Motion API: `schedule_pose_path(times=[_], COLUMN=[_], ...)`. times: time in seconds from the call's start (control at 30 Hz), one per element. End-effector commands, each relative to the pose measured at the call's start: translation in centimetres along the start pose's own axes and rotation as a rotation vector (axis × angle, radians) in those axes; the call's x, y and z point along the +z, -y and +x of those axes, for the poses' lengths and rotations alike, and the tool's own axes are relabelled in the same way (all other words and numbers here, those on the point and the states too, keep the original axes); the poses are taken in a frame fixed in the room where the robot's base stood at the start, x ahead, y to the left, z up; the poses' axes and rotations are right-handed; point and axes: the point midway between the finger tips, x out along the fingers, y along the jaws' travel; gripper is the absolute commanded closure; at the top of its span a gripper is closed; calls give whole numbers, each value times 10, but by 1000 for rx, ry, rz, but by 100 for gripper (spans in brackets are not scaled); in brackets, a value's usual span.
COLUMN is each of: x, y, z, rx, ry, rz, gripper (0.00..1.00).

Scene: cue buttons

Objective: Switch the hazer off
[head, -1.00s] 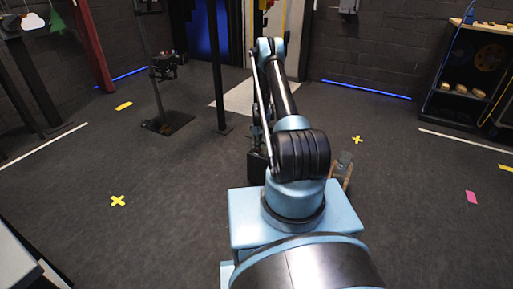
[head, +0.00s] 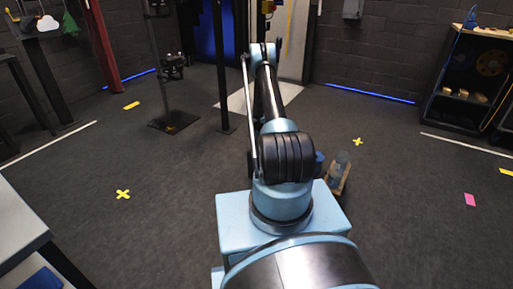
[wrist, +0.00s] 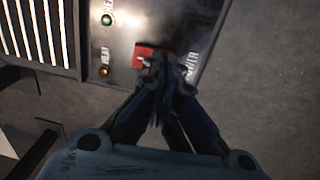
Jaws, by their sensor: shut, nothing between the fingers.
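The hazer's metal panel (wrist: 175,20) fills the upper middle of the wrist view, seen tilted. A red rocker switch (wrist: 142,55) sits on it beside lettering that reads as POWER. My gripper (wrist: 157,63) is shut and empty, its fingertips over the right part of the switch. I cannot tell whether they touch it or which way the switch is tipped. A green lamp (wrist: 107,19) and an amber lamp (wrist: 104,71) are on the panel's left side. In the head view I cannot make out the hazer or my gripper behind my arm.
A white grille (wrist: 35,30) lies left of the panel in the wrist view. In the head view a table (head: 22,225) stands near at left, a stand (head: 172,120) and dark post farther back, a small wooden item (head: 338,182) right of my arm. Floor on both sides is mostly clear.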

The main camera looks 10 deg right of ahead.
Motion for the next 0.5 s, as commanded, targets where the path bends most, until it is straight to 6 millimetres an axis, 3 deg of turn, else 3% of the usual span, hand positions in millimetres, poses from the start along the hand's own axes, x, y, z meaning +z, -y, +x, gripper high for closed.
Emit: schedule_pose_path(times=[0.17,0.5], x=[0,-1], y=[3,-13], z=[5,6], rx=[-9,-7], ry=[1,-1], rz=[-2,-1], gripper=[100,100])
